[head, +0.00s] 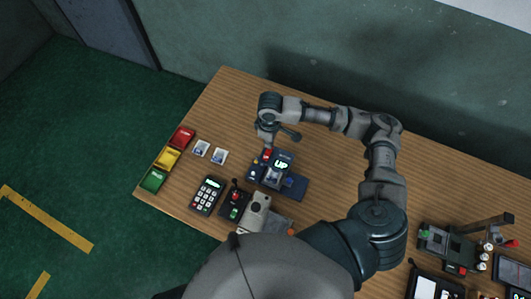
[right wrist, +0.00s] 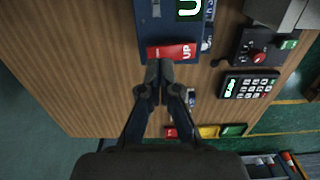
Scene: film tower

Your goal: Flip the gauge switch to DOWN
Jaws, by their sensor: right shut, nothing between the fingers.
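The gauge (head: 270,180) is a dark blue device on the wooden table. Its display (head: 281,165) reads UP in light green. A red part marked UP (right wrist: 171,52) sits on the edge of the gauge (right wrist: 158,22) in the right wrist view; the red also shows in the head view (head: 267,155). My right gripper (right wrist: 160,70) is shut and empty, with its tips right at the red part's edge. I cannot tell whether they touch it. In the head view the right gripper (head: 267,141) is just behind the gauge. My left gripper is not in view.
A keypad (head: 208,195) and a dark box with a red button (head: 236,204) stand close to the gauge. Red (head: 182,138), yellow (head: 167,159) and green (head: 153,180) trays line the left edge. Two small cards lie nearby. The table behind the gauge is bare.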

